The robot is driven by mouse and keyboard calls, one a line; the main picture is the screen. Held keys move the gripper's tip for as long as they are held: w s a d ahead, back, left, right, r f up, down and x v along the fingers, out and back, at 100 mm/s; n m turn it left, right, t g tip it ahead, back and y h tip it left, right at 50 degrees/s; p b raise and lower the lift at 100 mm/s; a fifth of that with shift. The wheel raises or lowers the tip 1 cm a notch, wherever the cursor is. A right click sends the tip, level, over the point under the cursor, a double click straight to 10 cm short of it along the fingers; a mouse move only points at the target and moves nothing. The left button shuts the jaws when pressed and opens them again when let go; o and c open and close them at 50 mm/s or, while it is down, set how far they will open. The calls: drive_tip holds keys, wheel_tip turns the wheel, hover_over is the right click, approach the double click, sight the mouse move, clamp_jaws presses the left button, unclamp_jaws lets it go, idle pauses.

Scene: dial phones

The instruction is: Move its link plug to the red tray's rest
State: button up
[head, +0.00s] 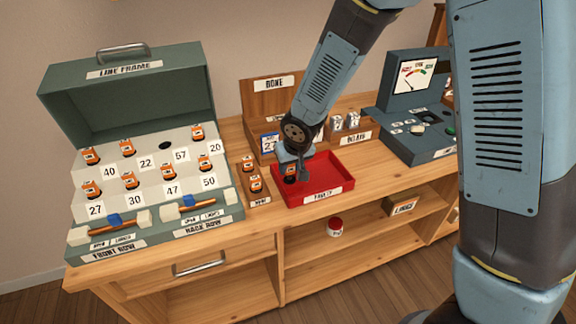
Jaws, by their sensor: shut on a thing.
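My gripper (293,169) is over the left part of the red tray (335,193), whose label seems to read FAULTY. It is shut on a small orange-and-black plug (291,179), which looks upright. The fingers partly hide the plug, and I cannot tell whether it touches the tray floor. Similar plugs (92,191) stand in two numbered rows on the green LINE FRAME box (140,205) at left. I cannot make out a separate rest in the tray.
A wooden DONE rack (262,98) stands behind the tray. A grey meter console (425,135) is at the right. Two blue-centred bars (190,204) lie along the box's front. A red-lidded jar (335,227) and a LINKS box (402,206) sit on the shelf below. The tray's right part is bare.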

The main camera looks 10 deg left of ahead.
drive_tip(key=shift+f, duration=1.25)
drive_tip(key=o, duration=0.8)
drive_tip(key=shift+o, duration=0.8)
drive_tip(key=shift+a, duration=0.1)
drive_tip(key=shift+s+a, duration=0.1)
drive_tip(key=c, duration=0.3)
drive_tip(key=shift+o, duration=0.4)
drive_tip(key=shift+r, duration=0.1)
